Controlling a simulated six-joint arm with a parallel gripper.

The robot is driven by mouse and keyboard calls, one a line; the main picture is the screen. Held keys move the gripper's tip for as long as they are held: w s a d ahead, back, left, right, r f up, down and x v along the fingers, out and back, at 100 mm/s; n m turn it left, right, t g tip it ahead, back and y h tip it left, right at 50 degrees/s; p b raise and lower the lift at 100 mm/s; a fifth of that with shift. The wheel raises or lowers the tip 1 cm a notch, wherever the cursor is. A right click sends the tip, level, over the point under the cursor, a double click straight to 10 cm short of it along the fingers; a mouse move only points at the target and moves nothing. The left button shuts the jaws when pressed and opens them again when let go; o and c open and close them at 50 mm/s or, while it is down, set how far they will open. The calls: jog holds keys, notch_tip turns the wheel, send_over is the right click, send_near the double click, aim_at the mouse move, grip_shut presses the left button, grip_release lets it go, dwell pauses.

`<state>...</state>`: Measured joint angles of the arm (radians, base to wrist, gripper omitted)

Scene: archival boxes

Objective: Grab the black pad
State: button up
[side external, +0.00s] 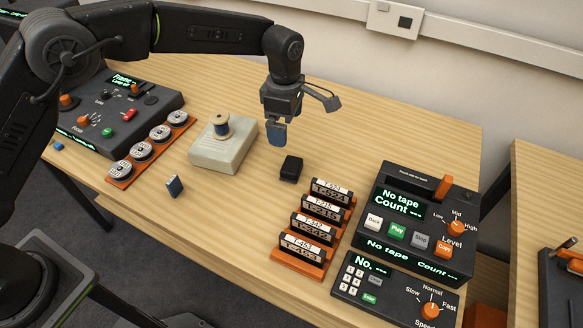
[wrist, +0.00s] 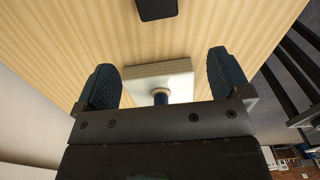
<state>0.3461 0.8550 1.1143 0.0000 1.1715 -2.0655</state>
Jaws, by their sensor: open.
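The black pad (side external: 291,169) is a small dark block lying on the wooden table, left of the orange tape rack. It also shows at the top edge of the wrist view (wrist: 157,9), partly cut off. My gripper (side external: 276,135) hangs above the table, a little up and left of the pad in the side view, and does not touch it. In the wrist view my gripper (wrist: 165,80) has its two blue textured fingers wide apart with nothing held between them.
An orange rack (side external: 300,262) of labelled tapes and a black tape console (side external: 418,222) stand to the right. Table around the pad is clear.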

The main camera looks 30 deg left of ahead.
aim_at(287, 163)
notch_tip(287, 163, down, 14)
jog(key=shift+w+r, duration=0.1)
dwell(0.5)
jog(key=shift+c, duration=0.3)
jog(key=c, duration=0.9)
